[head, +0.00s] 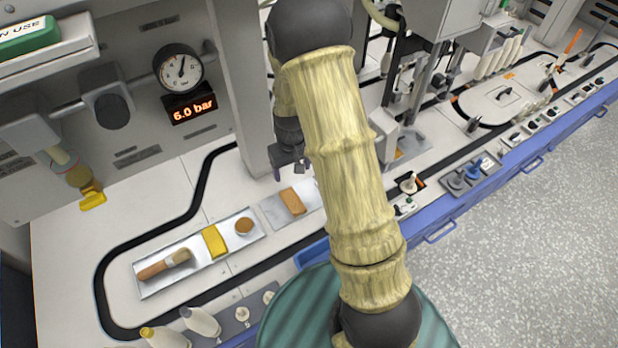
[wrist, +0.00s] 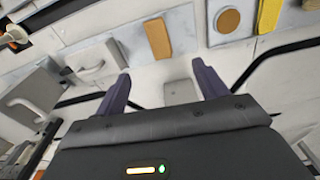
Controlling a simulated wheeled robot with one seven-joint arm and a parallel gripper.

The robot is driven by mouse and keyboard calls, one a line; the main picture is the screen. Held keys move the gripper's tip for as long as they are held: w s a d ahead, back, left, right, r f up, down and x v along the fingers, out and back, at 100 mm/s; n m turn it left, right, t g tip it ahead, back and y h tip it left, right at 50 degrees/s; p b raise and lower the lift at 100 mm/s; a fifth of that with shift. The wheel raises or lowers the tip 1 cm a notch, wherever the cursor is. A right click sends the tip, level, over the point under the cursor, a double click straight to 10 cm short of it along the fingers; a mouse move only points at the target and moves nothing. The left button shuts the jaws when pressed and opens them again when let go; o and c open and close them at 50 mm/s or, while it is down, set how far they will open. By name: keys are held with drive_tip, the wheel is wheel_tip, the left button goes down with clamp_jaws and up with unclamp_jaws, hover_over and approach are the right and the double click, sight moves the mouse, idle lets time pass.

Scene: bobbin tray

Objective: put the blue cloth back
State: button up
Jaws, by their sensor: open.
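I cannot pick out a blue cloth for certain in either view. My gripper (head: 288,165) hangs over the white bench, just behind the grey plate (head: 272,212) with an orange-brown block (head: 291,200). In the wrist view my gripper (wrist: 162,84) is open, with its two dark fingers wide apart and nothing between them. The same block (wrist: 158,38) lies beyond the fingertips there. A small blue piece (head: 485,164) shows on a grey tray at the right in the head view; it is too small to identify. My arm hides part of the bench.
A metal tray (head: 200,264) holds a brush (head: 165,264), a yellow piece (head: 215,241) and a round brown pad (head: 243,226). A grey post (head: 240,90) stands close beside my gripper. A pressure gauge (head: 179,70) is at the back. Bottles (head: 200,321) stand at the front.

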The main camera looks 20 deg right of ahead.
drive_tip(key=s+r+m+t, duration=0.1)
drive_tip(key=s+r+t, duration=0.1)
drive_tip(key=s+r, duration=1.2)
drive_tip(key=shift+s+r+m, duration=0.2)
drive_tip(key=shift+s+m, duration=0.1)
drive_tip(key=shift+s, duration=0.35)
